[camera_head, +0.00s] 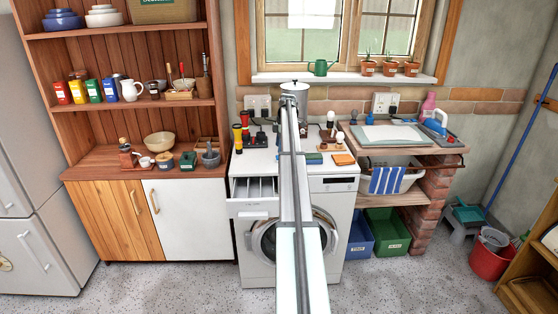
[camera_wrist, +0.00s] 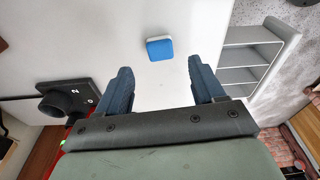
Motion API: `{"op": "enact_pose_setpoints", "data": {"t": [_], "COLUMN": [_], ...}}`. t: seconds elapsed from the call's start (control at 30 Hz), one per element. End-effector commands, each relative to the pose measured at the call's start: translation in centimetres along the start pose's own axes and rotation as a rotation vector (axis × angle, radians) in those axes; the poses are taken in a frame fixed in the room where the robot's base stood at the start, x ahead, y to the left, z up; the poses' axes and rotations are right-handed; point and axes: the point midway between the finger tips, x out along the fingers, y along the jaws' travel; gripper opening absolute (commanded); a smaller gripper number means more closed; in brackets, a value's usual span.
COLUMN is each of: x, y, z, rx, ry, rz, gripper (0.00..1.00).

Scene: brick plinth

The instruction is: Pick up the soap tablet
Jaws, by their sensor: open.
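The soap tablet (camera_wrist: 160,48), a small blue block with a white edge, lies flat on the white top of the washing machine in the wrist view. My gripper (camera_wrist: 160,68) is open and empty. Its two dark blue fingers stand apart, with the tablet just beyond their tips and roughly midway between them; no contact shows. In the head view my arm crosses the washing machine (camera_head: 346,212), and I cannot make out the tablet or the fingers there.
The washer's compartment drawer (camera_head: 255,188) is pulled out; it also shows at right in the wrist view (camera_wrist: 250,58). A black knobbed device (camera_wrist: 68,100) stands left of the fingers. Red and yellow torches (camera_head: 240,134) and a blue-green block (camera_head: 313,158) stand on the washer. The surface around the tablet is clear.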

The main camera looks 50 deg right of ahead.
Motion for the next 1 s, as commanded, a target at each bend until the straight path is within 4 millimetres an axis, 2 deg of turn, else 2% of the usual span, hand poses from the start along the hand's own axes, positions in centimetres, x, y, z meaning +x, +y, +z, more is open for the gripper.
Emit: {"op": "enact_pose_setpoints", "data": {"t": [0.17,0.43,0.7,1.0], "x": [1.3,4.7,5.1,5.1], "y": [-0.1,-0.2,-0.1,-0.1], "z": [0.2,0.4,0.4,0.4], "rx": [0.0,0.0,0.0,0.0], "ry": [0.0,0.0,0.0,0.0], "rz": [-0.001,-0.001,-0.001,0.0], "gripper": [0.68,0.68,0.68,0.4]}}
